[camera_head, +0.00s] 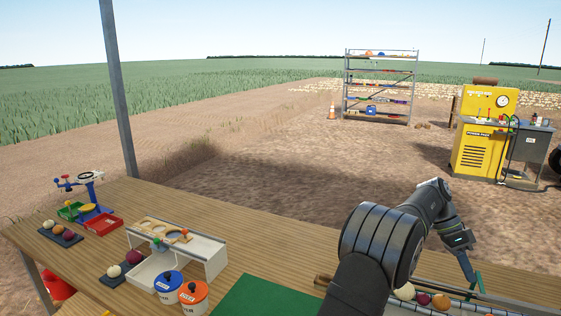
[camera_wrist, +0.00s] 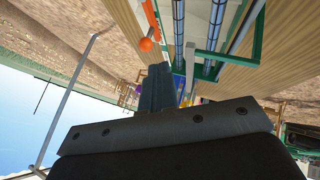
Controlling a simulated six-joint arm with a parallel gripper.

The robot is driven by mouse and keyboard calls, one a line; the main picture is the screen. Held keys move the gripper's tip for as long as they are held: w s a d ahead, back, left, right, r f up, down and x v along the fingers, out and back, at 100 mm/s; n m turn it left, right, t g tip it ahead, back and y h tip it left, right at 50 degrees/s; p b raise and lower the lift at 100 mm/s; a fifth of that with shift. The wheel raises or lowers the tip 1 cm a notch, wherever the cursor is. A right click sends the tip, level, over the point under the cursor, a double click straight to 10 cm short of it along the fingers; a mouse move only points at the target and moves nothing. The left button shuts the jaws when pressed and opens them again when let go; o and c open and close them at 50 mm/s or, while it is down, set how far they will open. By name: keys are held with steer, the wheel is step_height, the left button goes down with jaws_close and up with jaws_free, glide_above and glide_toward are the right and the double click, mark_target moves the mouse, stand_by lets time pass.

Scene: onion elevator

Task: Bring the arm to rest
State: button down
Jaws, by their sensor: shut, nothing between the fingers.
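My gripper (camera_head: 470,275) is at the right in the head view, at the end of my dark, bent arm. It points down near the right end of the wooden table (camera_head: 262,236), by a rail or tray holding several onions (camera_head: 423,299). In the wrist view, my gripper (camera_wrist: 157,80) is seen from behind, with its fingers together and nothing visible between them. An orange ball-shaped knob (camera_wrist: 146,44) shows just beyond the fingers. My arm hides part of the table in the head view.
A white sorting stand (camera_head: 207,258) with round holes stands left of a green mat (camera_head: 265,297). Blue (camera_head: 168,287) and orange (camera_head: 193,297) lidded tubs are in front of it. A scale (camera_head: 88,190) stands at the far left. A metal post (camera_head: 118,90) rises behind the table.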

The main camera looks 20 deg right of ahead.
steer(key=x, duration=0.8)
steer(key=shift+s+f, duration=0.25)
steer(key=shift+w+n, duration=0.3)
steer(key=shift+w, duration=0.4)
steer(key=n+h, duration=0.1)
steer(key=w+n+t+h, duration=0.1)
steer(key=n, duration=0.1)
steer(key=w+n+h, duration=0.1)
steer(key=shift+a+r, duration=0.1)
steer(key=shift+a, duration=0.2)
steer(key=shift+w+a+n+t+h, duration=0.3)
steer(key=shift+n+t+h, duration=0.2)
steer(key=shift+n, duration=0.5)
steer(key=shift+w+a+n+t+h, duration=0.15)
steer(key=shift+w+n+t+h, duration=0.3)
steer(key=shift+n, duration=0.55)
steer(key=shift+s, duration=0.1)
